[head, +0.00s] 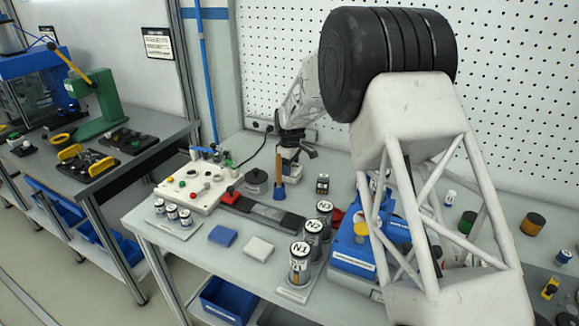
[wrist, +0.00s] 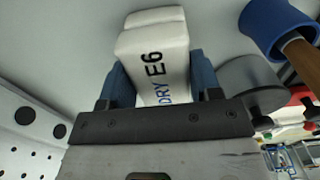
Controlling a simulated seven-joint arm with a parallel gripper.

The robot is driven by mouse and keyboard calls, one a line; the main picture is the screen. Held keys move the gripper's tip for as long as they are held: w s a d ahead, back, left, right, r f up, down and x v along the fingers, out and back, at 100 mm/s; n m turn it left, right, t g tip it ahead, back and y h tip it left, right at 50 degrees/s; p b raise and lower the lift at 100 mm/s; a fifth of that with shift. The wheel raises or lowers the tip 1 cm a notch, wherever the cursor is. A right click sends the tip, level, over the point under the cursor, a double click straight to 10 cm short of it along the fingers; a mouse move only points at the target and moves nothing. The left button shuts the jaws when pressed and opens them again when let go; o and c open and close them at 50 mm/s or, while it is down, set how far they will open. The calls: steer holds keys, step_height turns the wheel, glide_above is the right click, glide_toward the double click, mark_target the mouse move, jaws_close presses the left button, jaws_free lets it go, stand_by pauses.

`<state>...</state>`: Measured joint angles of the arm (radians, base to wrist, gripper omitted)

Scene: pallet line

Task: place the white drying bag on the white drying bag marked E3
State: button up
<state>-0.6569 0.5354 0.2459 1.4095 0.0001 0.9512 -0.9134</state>
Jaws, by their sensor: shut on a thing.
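My gripper (wrist: 161,88) is shut on a white drying bag (wrist: 155,50), with a blue finger on each side of it. The bag is marked "DRY E6" in the wrist view. In the head view my gripper (head: 289,152) is near the back of the bench, with the bag (head: 288,170) below it. Another white bag (head: 259,248) lies flat near the front edge of the bench, to the lower left of my gripper. No marking can be read on it from here, so I cannot tell whether it is E3.
A blue pad (head: 222,236) lies left of the flat white bag. Canisters N1 (head: 300,265), N2 (head: 313,235) and N3 (head: 324,215) stand to its right. A wooden-handled blue cup (head: 279,189) stands by my gripper. A white control panel (head: 197,187) is at the left.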

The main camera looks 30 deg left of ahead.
steer(key=shift+f, duration=0.1)
steer(key=o, duration=0.9)
step_height(320, 180, up, 12)
steer(key=shift+r, duration=0.15)
stand_by(0.3)
steer(key=shift+d, duration=0.1)
stand_by(0.8)
